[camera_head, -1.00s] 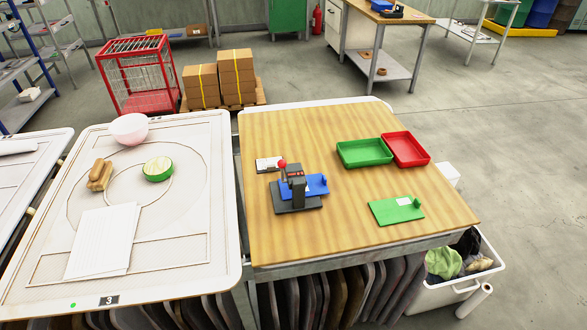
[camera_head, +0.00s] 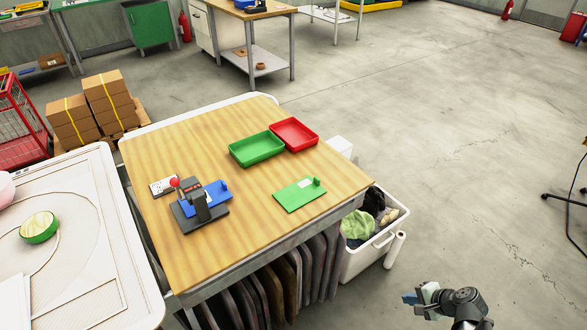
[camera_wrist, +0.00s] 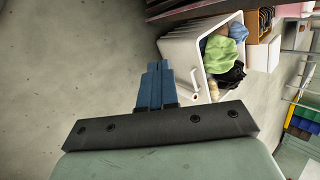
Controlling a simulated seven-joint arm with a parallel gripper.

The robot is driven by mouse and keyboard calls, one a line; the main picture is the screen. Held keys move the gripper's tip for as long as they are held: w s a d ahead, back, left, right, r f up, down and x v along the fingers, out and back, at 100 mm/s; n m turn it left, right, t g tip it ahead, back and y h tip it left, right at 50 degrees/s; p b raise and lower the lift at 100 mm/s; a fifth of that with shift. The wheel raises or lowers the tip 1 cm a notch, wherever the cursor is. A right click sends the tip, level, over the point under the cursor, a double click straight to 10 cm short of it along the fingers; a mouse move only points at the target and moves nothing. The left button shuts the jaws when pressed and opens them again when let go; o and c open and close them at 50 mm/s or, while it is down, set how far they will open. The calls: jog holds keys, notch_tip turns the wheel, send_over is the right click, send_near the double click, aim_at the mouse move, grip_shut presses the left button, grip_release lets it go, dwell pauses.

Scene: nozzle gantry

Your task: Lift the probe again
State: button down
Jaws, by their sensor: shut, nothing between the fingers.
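The probe itself is too small to tell apart from the gantry. My gripper (camera_head: 408,299) is at the bottom right of the head view, off the table's front right and far from the gantry. In the wrist view its blue fingers (camera_wrist: 155,80) are together and empty.
A green plate (camera_head: 297,196) lies at the table's right, with a green tray (camera_head: 256,150) and a red tray (camera_head: 294,134) behind it. A white card (camera_head: 162,186) lies by the gantry. A white bin (camera_head: 366,262) with cloths stands beside the table. The table's front middle (camera_head: 235,250) is clear.

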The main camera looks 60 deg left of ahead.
aim_at(178, 182)
jog(key=s+a+r+y, duration=0.1)
jog(key=a+r+y, duration=0.1)
jog(key=a+r, duration=0.5)
jog(key=s+a+r+y, duration=0.2)
jog(key=a+r, duration=0.6)
jog(key=r, duration=0.2)
jog(key=s+a+r+y, duration=0.1)
jog(key=a+r+y, duration=0.1)
jog(key=a+r, duration=0.5)
jog(key=shift+s+a+r+g, duration=0.1)
jog(key=shift+a+r+g, duration=0.1)
jog(key=shift+r, duration=0.35)
jog(key=shift+s+a+r+g, duration=0.1)
jog(key=shift+a+r, duration=0.1)
jog(key=shift+r, duration=0.35)
jog(key=s+a+r+n+g+y, duration=0.15)
jog(key=s+a+r, duration=0.25)
jog(key=s+r, duration=0.4)
jog(key=s+a+r+n+g, duration=0.35)
jog(key=s+r, duration=0.25)
jog(key=s, duration=0.4)
jog(key=s+r+n+g+h, duration=0.1)
jog(key=s+n+g, duration=0.1)
jog(key=s, duration=1)
jog(key=shift+s+a+r+h, duration=0.15)
jog(key=shift+s+r+h, duration=0.2)
jog(key=shift+r, duration=0.05)
jog(key=x, duration=1.4)
jog(key=shift+s+r, duration=0.15)
jog(key=shift+r, duration=0.05)
